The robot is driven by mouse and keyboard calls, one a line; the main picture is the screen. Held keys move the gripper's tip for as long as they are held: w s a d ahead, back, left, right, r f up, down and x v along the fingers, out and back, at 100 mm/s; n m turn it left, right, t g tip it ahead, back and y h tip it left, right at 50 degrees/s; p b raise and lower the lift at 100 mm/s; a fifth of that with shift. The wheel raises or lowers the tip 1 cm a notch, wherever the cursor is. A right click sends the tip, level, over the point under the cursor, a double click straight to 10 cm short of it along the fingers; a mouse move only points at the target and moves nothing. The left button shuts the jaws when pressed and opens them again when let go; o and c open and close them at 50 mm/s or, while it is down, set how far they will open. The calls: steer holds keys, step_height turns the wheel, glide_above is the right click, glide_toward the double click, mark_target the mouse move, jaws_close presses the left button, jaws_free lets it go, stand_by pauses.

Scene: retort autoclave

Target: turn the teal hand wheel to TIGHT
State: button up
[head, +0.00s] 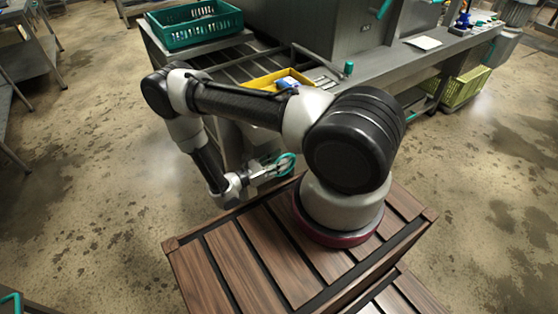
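The teal hand wheel (287,161) shows as a small ring low on the near side of the grey machine bench, just right of the middle of the picture's left half. My gripper (275,170) is at the wheel, its fingers overlapping the left part of the rim. At this size I cannot tell whether the fingers touch or grip the rim. The wheel's hub and any TIGHT mark are not readable here.
A teal crate (196,40) stands on the bench at the back left. A yellow tray (262,82) with small items lies on the bench behind my arm. A yellow-green crate (464,88) is under the right counter. Wet-stained floor (90,190) is open at left.

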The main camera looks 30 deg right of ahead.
steer(key=shift+d, duration=0.15)
jaws_close()
steer(key=shift+d+r+y, duration=0.25)
steer(key=shift+d+y, duration=0.05)
steer(key=shift+y, duration=0.4)
steer(key=shift+d+y, duration=0.3)
steer(key=shift+y, duration=0.6)
jaws_free()
steer(key=v, duration=1.2)
